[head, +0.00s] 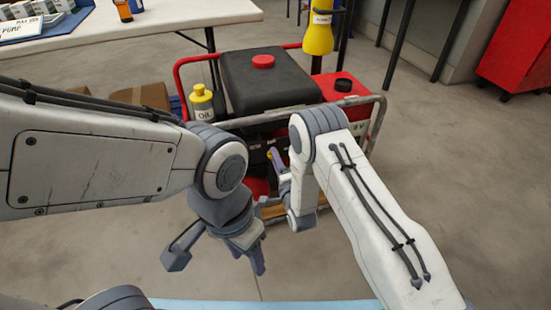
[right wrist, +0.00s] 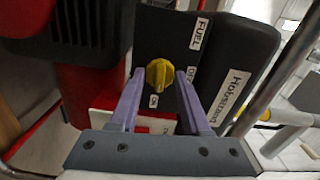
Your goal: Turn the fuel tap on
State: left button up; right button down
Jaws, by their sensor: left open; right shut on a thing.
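The fuel tap is a yellow knob (right wrist: 158,75) on a dark panel under a FUEL label (right wrist: 198,34) in the right wrist view. An ON label (right wrist: 154,101) sits just below it, and another label, partly hidden, is to its right. My right gripper (right wrist: 159,78) has its two purple fingers on either side of the knob and is shut on it. In the head view the right gripper (head: 277,160) reaches the front of the generator (head: 268,82). My left gripper (head: 256,258) hangs open and empty over the floor in front of the generator.
A yellow-capped oil bottle (head: 202,103) stands at the generator's left, by cardboard boxes (head: 142,96). The generator's metal frame (head: 376,125) surrounds its front. A white table (head: 150,18) is behind left, a red cabinet (head: 515,50) far right. Floor on the right is clear.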

jog(key=shift+s+f+m, duration=0.1)
jog(key=shift+m, duration=0.5)
jog(key=shift+c, duration=1.8)
grip_release()
jog(key=v, duration=1)
jog(key=shift+s+p, duration=0.2)
jog(key=shift+p, duration=0.2)
